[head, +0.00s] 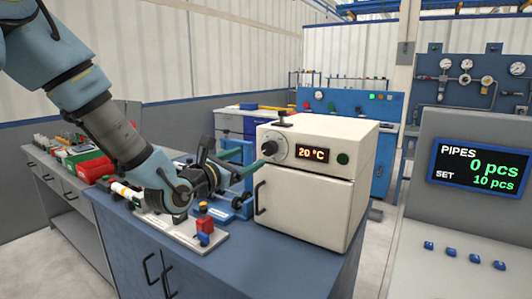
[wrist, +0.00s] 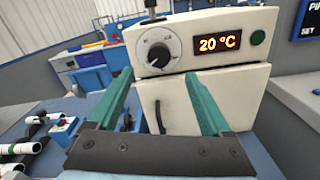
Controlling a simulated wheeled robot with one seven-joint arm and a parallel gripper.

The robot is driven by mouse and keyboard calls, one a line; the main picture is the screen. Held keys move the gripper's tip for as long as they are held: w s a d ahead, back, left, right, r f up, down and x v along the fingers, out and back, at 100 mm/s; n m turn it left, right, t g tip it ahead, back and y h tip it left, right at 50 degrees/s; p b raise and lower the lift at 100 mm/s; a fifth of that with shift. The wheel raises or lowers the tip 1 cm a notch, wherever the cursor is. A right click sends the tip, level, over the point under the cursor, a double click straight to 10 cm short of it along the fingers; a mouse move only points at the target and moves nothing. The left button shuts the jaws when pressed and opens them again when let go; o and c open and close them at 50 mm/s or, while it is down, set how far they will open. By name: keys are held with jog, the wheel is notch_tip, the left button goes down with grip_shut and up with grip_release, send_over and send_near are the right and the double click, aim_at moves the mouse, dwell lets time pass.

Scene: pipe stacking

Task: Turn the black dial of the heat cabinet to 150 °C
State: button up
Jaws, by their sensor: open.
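The heat cabinet (head: 310,190) is a cream box on the blue bench, and its door is shut. Its black dial (wrist: 159,55) sits on a pale round scale at the upper left of the front; in the head view the dial (head: 270,148) is beside my fingertips. The display (wrist: 217,44) reads 20 °C. My gripper (wrist: 160,85) is open, with its two green fingers apart and nothing between them. In the wrist view the fingertips are below the dial, one to each side of it. I cannot tell whether a finger touches the cabinet.
A green button (head: 343,158) is right of the display. A black handle (head: 260,198) is on the door. A small red and blue fixture (head: 204,225) stands on a plate left of the cabinet. White pipes (wrist: 22,148) lie at the left. A counter screen (head: 480,168) is at the right.

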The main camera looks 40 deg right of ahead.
aim_at(267, 149)
jog(key=p+x, duration=0.2)
jog(key=x, duration=0.8)
jog(key=shift+p, duration=0.35)
grip_shut()
